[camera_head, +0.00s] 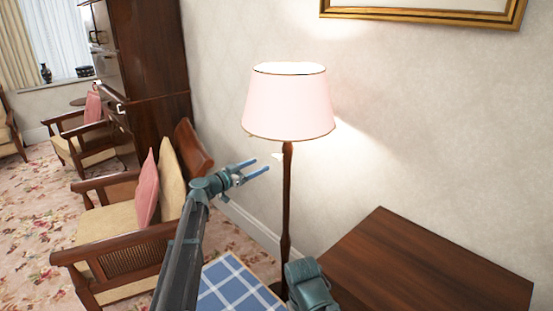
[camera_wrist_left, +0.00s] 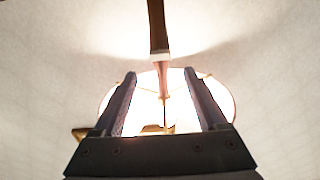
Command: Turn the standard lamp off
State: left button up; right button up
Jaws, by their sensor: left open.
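The standard lamp (camera_head: 288,107) stands by the wall with a pale pink shade on a dark wooden pole (camera_head: 287,205). It is lit, with bright light on the wall. A small white piece (camera_head: 278,156) shows beside the pole under the shade. My left gripper (camera_head: 262,166) is open and empty, just left of the pole and below the shade. In the left wrist view, the lamp pole (camera_wrist_left: 158,28) and the glowing shade (camera_wrist_left: 227,98) show beyond the open fingers (camera_wrist_left: 160,73). A thin dark line shows between the fingers; I cannot tell what it is.
A dark wooden table (camera_head: 425,265) stands right of the lamp. A blue checked cloth surface (camera_head: 232,285) lies at the bottom middle. A wooden armchair (camera_head: 115,225) with a pink cushion is at the left, before a tall dark cabinet (camera_head: 153,60). A framed picture hangs above.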

aim_at(275, 158)
pick_arm(q)
jog(key=x, duration=1)
jog(key=shift+c, duration=0.3)
grip_shut()
